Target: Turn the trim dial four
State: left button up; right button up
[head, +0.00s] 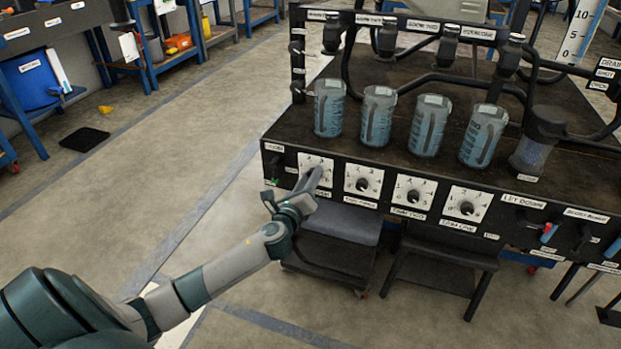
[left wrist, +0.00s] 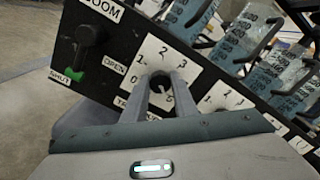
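Several white dial plates with dark knobs line the front of the black bench. The leftmost dial (head: 317,166) has numbers around its knob; it also shows in the left wrist view (left wrist: 160,82), where the label under it is partly hidden and begins with "TR". My left gripper (head: 318,180) is at this dial. In the left wrist view its two fingers (left wrist: 161,88) stand on either side of the dark knob, with no clear gap beside it, so they look closed on it. The knob's pointer is hidden between the fingers. My right gripper is not in view.
Other dials (head: 363,181) sit to the right along the panel. A lever (left wrist: 92,38) with OPEN and SHUT labels is left of the gripped dial. Several blue-filled jars (head: 329,108) stand on the bench above.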

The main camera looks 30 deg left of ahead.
pick_arm(q)
jog(key=shift+n, duration=0.6)
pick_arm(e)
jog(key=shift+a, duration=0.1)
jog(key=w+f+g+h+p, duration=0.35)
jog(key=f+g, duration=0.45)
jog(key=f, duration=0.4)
pick_arm(q)
jog(key=shift+f+n+p, duration=0.2)
jog(key=shift+n+p, duration=1.9)
jog(key=shift+n, duration=7.4)
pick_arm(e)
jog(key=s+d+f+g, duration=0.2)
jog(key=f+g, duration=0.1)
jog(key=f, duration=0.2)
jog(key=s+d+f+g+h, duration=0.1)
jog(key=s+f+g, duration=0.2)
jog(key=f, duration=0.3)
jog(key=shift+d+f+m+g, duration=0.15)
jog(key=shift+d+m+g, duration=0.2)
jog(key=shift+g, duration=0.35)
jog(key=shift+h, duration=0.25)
pick_arm(q)
jog(key=o, duration=1)
jog(key=shift+o, duration=0.2)
